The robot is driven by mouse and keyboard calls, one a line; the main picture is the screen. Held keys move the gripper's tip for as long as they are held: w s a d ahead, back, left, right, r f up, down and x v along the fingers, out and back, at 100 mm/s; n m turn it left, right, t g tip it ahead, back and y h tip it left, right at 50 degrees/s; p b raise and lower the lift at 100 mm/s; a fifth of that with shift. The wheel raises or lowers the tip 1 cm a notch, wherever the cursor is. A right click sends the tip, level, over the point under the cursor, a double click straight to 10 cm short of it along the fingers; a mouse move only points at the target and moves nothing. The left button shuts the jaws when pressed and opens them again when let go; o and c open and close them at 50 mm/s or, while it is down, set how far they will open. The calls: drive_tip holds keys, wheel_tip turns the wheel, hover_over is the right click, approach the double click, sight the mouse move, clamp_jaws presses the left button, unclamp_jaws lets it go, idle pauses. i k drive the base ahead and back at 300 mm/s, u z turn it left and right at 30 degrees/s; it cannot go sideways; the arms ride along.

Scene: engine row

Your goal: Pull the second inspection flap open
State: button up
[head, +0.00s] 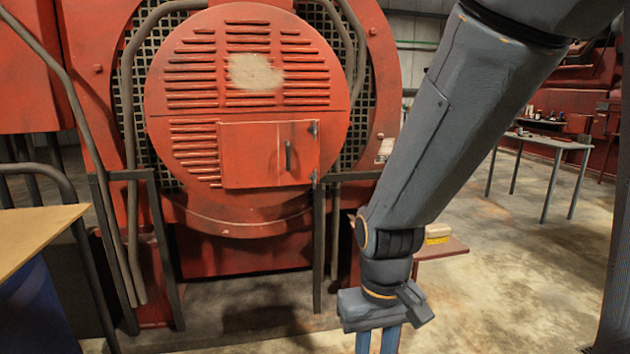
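A red rectangular flap (248,156) sits low on the round, slatted red engine cover (190,70). It looks flush with the cover, so shut. A dark upright handle (289,157) stands out right of its middle, and two small dark fittings are on its right edge. It is the only flap I can make out, so I cannot tell its number in the row. My gripper (377,342) points down at the bottom of the view, below and to the right of the flap and well apart from it. Its two blue fingers show a gap between them; their tips are cut off by the frame edge.
Dark metal posts and rails (319,240) stand before the engine. A small reddish table (445,249) with a yellow and tan item is behind my gripper. A wooden-topped bench (35,232) is at left. A grey table (548,140) is far right. Concrete floor (510,260) is clear at right.

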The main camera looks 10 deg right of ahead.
sight(255, 155)
drive_tip(key=k, duration=0.65)
drive_tip(key=u, duration=0.55)
drive_tip(key=i, duration=1.1)
drive_tip(key=z, duration=0.25)
